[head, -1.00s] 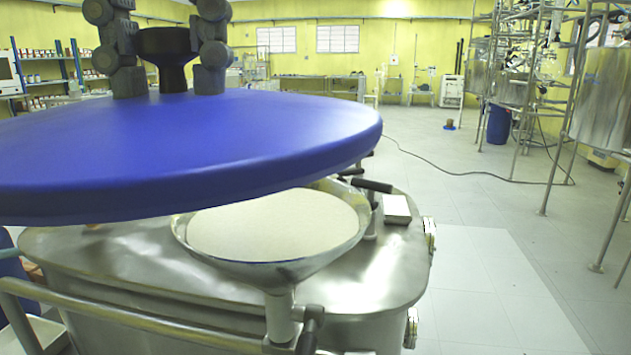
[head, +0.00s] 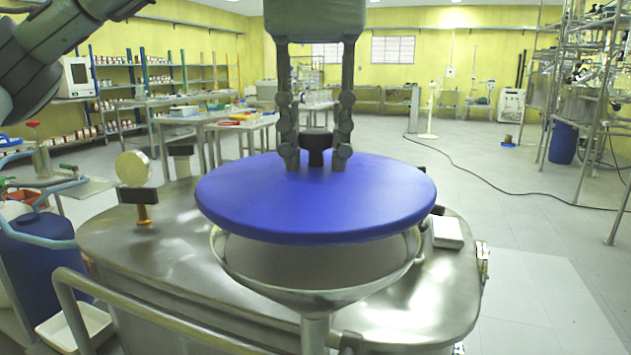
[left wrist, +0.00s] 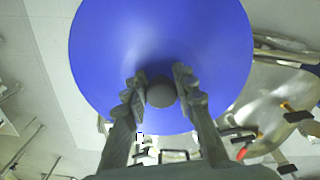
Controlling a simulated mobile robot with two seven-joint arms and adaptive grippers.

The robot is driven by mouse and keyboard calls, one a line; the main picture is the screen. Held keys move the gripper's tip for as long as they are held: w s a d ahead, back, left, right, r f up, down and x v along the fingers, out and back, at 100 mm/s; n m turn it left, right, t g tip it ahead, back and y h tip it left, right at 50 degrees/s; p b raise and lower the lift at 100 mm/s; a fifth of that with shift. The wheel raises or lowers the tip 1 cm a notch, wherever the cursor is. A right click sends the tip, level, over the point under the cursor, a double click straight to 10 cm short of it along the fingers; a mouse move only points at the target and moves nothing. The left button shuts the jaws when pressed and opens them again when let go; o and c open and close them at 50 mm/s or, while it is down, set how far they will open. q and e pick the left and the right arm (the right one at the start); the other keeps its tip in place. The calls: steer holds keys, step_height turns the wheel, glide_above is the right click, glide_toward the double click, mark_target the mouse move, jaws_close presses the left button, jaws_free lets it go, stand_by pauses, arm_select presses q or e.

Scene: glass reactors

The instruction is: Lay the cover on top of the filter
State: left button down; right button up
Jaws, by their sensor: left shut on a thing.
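The cover is a round blue disc (head: 330,205) with a black knob (head: 316,146) at its middle. My left gripper (head: 316,160) is shut on the knob from above, and the cover hangs close to level. The left wrist view also shows the cover (left wrist: 150,40) and the gripper's fingers (left wrist: 162,88) on both sides of the knob. The filter is a round metal bowl (head: 317,285) directly under the cover. The cover hides most of its opening, and part of the pale inside shows below the cover's front edge. I cannot tell whether they touch at the back. My right gripper is not visible.
The filter stands at a steel vessel (head: 140,240) with a gauge (head: 133,168) at left and a white box (head: 447,232) at right. A metal rail (head: 85,290) runs in front. A blue drum (head: 40,265) stands at left.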

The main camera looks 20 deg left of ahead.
mark_target(315, 176)
arm_select(q)
steer(key=shift+f, duration=1.9)
steer(key=shift+f, duration=0.1)
steer(key=c, duration=1.2)
jaws_free()
